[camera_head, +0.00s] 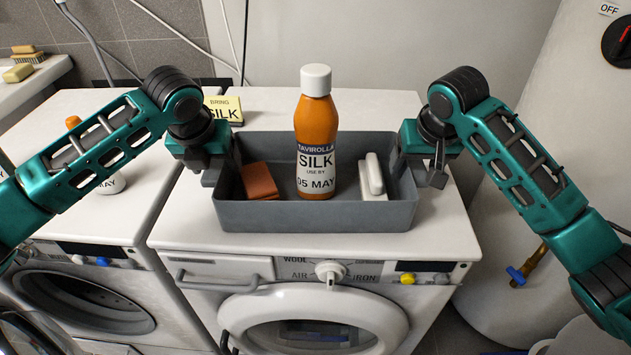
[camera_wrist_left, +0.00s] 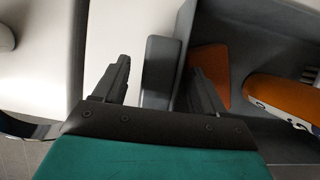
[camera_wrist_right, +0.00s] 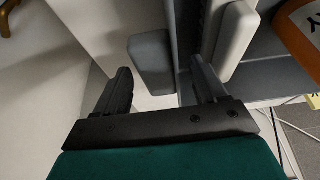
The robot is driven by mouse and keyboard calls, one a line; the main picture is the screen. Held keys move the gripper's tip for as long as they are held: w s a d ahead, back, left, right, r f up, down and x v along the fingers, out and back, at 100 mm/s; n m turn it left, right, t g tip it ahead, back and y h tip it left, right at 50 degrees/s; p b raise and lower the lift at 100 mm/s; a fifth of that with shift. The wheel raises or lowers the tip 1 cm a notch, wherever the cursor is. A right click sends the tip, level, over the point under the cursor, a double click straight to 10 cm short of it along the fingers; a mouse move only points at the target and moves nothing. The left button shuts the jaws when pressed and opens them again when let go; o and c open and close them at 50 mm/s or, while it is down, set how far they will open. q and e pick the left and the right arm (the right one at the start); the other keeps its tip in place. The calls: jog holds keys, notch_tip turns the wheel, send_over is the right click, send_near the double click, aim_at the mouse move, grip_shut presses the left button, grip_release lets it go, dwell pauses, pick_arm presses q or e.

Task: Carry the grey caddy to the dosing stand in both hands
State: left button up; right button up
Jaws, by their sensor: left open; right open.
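The grey caddy (camera_head: 316,217) sits on top of the right-hand washing machine. Inside it stand an orange bottle (camera_head: 314,120) with a white cap and a SILK, 05 MAY label, an orange-brown block (camera_head: 260,182) at left and a white brush-like item (camera_head: 373,178) at right. My left gripper (camera_head: 222,170) is open at the caddy's left end; in the left wrist view a grey end lug (camera_wrist_left: 160,70) lies between its fingers. My right gripper (camera_head: 412,165) is open at the right end, with a matching lug (camera_wrist_right: 151,60) between its fingers. I cannot make out the dosing stand.
A card reading BRING SILK (camera_head: 224,109) stands behind the caddy. Another washing machine (camera_head: 75,215) is at left, with a bottle (camera_head: 108,182) partly behind my left arm. A pale tank (camera_head: 570,120) rises at right. A shelf with soaps (camera_head: 20,72) is far left.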

pick_arm(q)
grip_shut()
pick_arm(e)
grip_shut()
pick_arm(q)
jog(key=shift+w+r, duration=0.1)
jog(key=shift+r, duration=0.15)
pick_arm(e)
jog(key=shift+w+r, duration=0.1)
jog(key=shift+r, duration=0.15)
